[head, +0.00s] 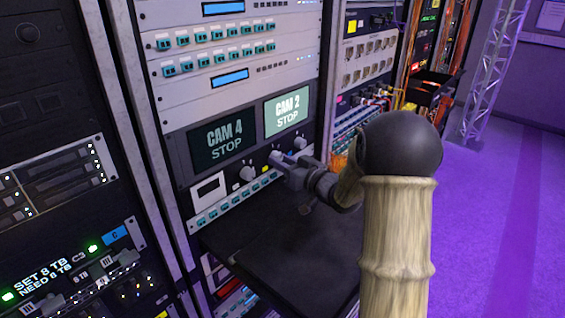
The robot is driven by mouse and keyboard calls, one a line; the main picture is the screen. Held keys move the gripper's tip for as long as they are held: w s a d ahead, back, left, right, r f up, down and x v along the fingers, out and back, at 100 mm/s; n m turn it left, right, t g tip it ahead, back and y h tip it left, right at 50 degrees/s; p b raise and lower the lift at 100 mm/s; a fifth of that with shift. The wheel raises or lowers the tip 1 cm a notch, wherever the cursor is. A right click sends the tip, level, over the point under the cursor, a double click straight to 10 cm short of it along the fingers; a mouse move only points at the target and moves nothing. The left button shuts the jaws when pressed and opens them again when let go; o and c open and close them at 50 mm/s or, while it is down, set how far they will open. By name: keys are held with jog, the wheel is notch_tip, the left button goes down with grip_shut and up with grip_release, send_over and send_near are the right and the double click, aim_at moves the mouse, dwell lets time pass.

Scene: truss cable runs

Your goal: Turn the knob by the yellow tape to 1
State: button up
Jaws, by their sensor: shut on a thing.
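My gripper (280,163) reaches in from the right to the grey control panel below the two CAM screens. It is shut on a knob between two white knobs, and its fingers mostly hide that knob. A small patch of yellow tape (265,169) shows just left of the fingertips. One white knob (247,174) is to the left of my gripper and another white knob (300,143) is to the upper right. The scale marks and the held knob's pointer are too small or hidden to read.
The left screen (220,140) reads CAM 4 STOP and the brighter right screen (287,113) reads CAM 2 STOP. A dark shelf (290,245) juts out below the panel. Another rack with cables (375,100) stands to the right. The purple floor (505,220) is open.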

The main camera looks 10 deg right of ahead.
jog(key=shift+f+b, duration=0.1)
jog(key=shift+b, duration=0.2)
jog(key=n+b, duration=1)
jog(key=b, duration=0.1)
jog(key=shift+w+d, duration=0.1)
jog(key=shift+y+b, duration=0.3)
jog(key=o, duration=1)
jog(key=shift+c, duration=0.2)
